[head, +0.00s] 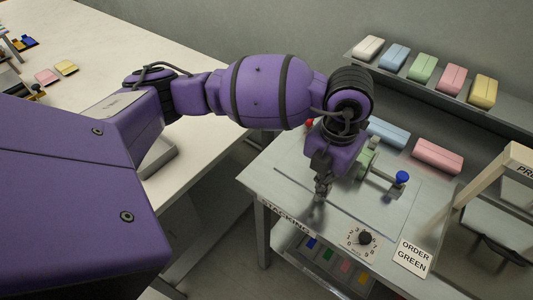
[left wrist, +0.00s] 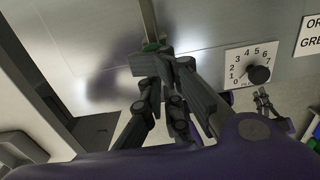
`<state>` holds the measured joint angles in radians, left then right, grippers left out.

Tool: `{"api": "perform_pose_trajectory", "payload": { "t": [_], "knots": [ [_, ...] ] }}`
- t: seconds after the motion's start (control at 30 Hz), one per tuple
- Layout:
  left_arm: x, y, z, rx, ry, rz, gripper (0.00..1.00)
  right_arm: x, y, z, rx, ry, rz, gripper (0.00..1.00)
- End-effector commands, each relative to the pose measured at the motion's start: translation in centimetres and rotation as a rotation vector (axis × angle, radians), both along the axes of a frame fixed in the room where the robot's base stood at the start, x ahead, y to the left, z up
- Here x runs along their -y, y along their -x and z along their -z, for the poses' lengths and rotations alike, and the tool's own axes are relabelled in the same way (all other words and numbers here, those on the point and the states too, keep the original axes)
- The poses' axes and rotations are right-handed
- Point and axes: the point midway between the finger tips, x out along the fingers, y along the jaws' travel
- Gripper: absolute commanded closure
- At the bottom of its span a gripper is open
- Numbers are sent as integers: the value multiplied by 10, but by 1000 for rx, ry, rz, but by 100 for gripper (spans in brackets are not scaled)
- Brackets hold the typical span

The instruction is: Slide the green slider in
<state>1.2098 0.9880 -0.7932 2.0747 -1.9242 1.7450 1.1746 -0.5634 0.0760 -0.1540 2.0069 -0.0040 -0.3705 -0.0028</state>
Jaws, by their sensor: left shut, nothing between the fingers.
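My left gripper (head: 321,194) is shut and empty, pointing down over the steel table at the near end of the slider mechanism. In the left wrist view its fingertips (left wrist: 152,62) are close together right beside a small green piece (left wrist: 152,46), which sits at the end of a thin metal rail (left wrist: 148,18). I take this piece for the green slider; I cannot tell if the fingers touch it. In the head view my gripper hides it. What looks like my right gripper (left wrist: 263,100) shows small at the right of the left wrist view, its fingers unclear.
A blue knob (head: 402,177) on a rod and a red knob (head: 309,123) stand near my left wrist. A dial (head: 365,238) and an ORDER GREEN card (head: 414,257) are at the table's front. Blue (head: 388,133) and pink (head: 437,156) packs lie behind.

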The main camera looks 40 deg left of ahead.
Motion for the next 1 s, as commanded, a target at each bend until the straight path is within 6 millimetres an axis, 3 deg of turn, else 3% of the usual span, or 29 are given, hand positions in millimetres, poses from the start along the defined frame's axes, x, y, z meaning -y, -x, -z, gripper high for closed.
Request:
{"api": "perform_pose_trajectory", "payload": {
  "t": [1.0],
  "knots": [
    [0,-12,-3,14,2,-5,100,0,0,0,0,0,0,100]
  ]
}}
